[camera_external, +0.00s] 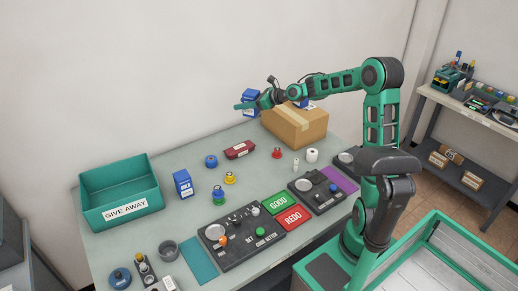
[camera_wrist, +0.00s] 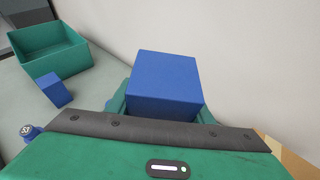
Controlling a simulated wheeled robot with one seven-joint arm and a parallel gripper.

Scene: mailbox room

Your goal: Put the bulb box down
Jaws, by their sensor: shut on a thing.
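The bulb box, a blue box (camera_external: 251,96), is held in the air by my gripper (camera_external: 249,103), above the table and left of the cardboard box. In the wrist view the blue box (camera_wrist: 165,80) sits between the two green fingers, which are shut on its sides. A similar blue and white box (camera_external: 183,184) stands upright on the table, right of the give-away bin. It also shows in the wrist view, left of the held box.
The green GIVE AWAY bin (camera_external: 87,217) stands at the table's left end. A cardboard box (camera_external: 296,127) stands at the back. A dark red case (camera_external: 239,150), several bulbs and the control panel (camera_external: 240,237) lie on the table (camera_external: 140,242).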

